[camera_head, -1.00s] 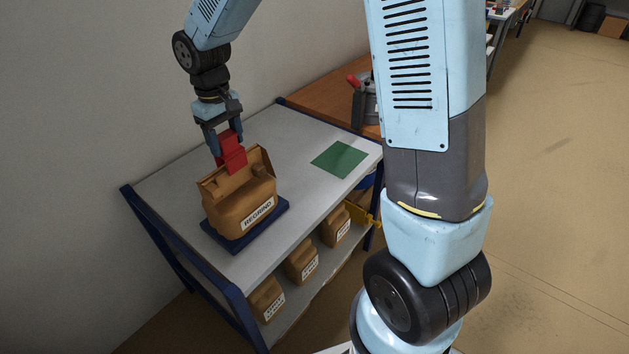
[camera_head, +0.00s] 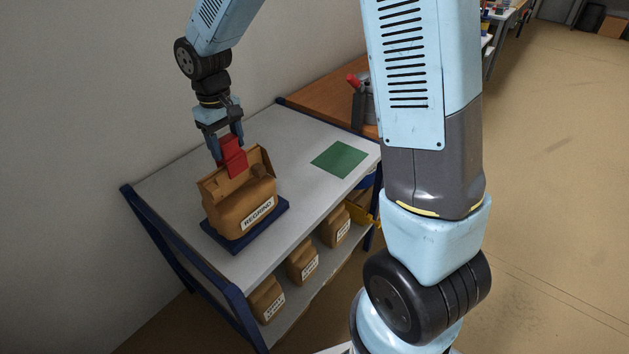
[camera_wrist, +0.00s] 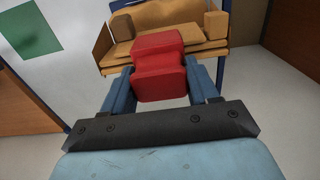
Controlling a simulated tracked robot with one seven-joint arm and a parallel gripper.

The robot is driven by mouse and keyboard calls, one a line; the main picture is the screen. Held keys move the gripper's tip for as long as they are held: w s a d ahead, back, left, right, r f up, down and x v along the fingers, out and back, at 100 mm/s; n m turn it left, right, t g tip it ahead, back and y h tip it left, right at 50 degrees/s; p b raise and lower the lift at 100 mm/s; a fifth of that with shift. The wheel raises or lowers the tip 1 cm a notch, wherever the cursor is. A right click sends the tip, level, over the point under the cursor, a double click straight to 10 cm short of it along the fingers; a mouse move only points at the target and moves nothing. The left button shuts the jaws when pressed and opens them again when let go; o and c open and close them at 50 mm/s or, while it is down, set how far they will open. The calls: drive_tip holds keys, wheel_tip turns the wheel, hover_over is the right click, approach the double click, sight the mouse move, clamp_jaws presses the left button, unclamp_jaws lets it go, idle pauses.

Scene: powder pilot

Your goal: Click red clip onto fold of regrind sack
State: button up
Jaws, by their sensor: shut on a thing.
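The brown regrind sack (camera_head: 243,212) stands upright on a dark blue pad (camera_head: 230,250) on the grey table, its label facing front. Its folded top shows in the wrist view (camera_wrist: 190,22). My gripper (camera_head: 227,147) is above the sack, shut on the red clip (camera_head: 233,163). The clip also shows between the fingers in the wrist view (camera_wrist: 159,66). The clip's lower end overlaps the sack's top fold in both views. I cannot tell whether it grips the fold.
A green mat (camera_head: 340,160) lies at the table's right. Several labelled sacks (camera_head: 302,262) stand on the shelf below. A grey canister with a red handle (camera_head: 366,100) stands at the brown bench behind. The wall is close on the left.

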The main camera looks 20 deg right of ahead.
drive_tip(key=shift+f, duration=0.8)
drive_tip(key=o, duration=1.5)
drive_tip(key=shift+c, duration=1.4)
drive_tip(key=shift+r, duration=3.5)
